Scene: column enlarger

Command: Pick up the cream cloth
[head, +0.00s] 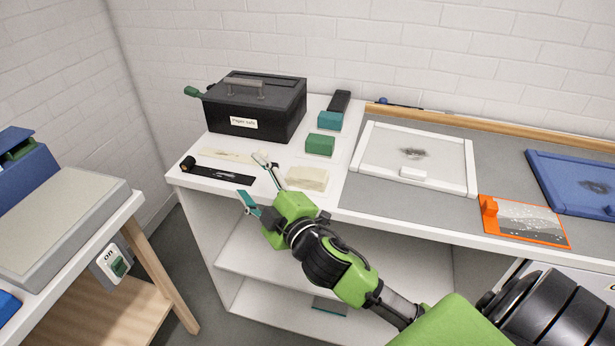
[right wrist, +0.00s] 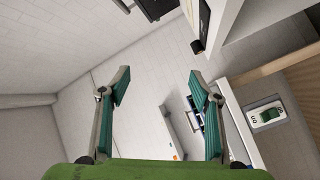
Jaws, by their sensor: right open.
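A cream cloth (head: 307,179), seemingly folded, lies on the white counter near its front edge, just right of my right gripper. My right gripper (head: 255,180) is open and empty at the counter's front edge, its fingers pointing up and left, away from the cloth. In the right wrist view the open fingers (right wrist: 160,88) show with nothing between them, and I cannot make out the cloth there. My left gripper is not in view.
Behind the cloth are a green block (head: 320,144) and a black paper safe (head: 255,108). A black strip (head: 217,170) and a flat cream strip (head: 227,155) lie to the left. A white-framed tray (head: 415,158) stands right. Open shelves (head: 300,262) are below.

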